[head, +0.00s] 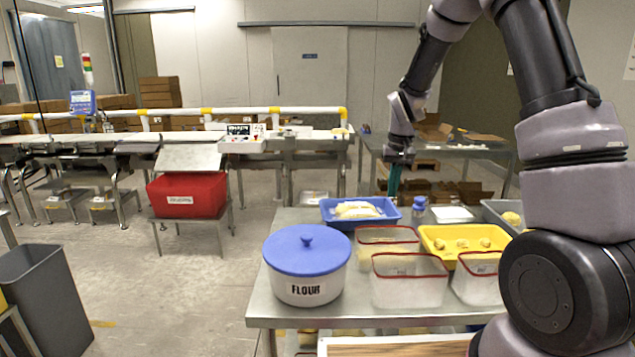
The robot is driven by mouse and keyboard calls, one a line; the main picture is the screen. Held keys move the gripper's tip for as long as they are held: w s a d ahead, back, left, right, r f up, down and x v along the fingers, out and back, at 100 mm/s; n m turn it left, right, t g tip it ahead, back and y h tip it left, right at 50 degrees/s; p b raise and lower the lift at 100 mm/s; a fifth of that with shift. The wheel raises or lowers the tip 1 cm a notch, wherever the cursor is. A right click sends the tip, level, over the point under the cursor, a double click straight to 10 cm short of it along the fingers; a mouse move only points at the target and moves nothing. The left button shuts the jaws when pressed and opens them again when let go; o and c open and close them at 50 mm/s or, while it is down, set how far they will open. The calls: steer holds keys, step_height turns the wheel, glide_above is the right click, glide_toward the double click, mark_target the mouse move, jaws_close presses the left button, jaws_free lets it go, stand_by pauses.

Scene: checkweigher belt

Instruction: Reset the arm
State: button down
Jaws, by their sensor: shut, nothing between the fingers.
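My arm rises on the right of the head view, bends over at the top and hangs down near the middle right. My gripper (394,181) points down, shut and empty, above the back of the steel table (268,305). In the picture it is just behind and right of a blue tray (334,222) with pale items in it. It looks clear of the things on the table.
A flour tub (308,288) with a blue lid, red-rimmed clear bins (405,290), a yellow tray (440,245) and a small blue-capped bottle (419,208) crowd the table. A conveyor (190,137) and a red box (187,195) stand behind left. Floor at left centre is free.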

steer(key=s+d+r+m+t+y, duration=0.1)
steer(key=s+r+t, duration=0.1)
steer(key=s+r, duration=0.55)
steer(key=s+d+r+m+t, duration=0.15)
steer(key=s+r, duration=0.25)
steer(key=r, duration=0.6)
steer(key=s+d+r+t, duration=0.1)
steer(key=s+r, duration=0.5)
steer(key=s, duration=1)
steer(key=shift+d+m+t, duration=0.15)
steer(key=shift+m+t, duration=0.3)
steer(key=shift+t, duration=0.4)
steer(key=shift+y, duration=0.3)
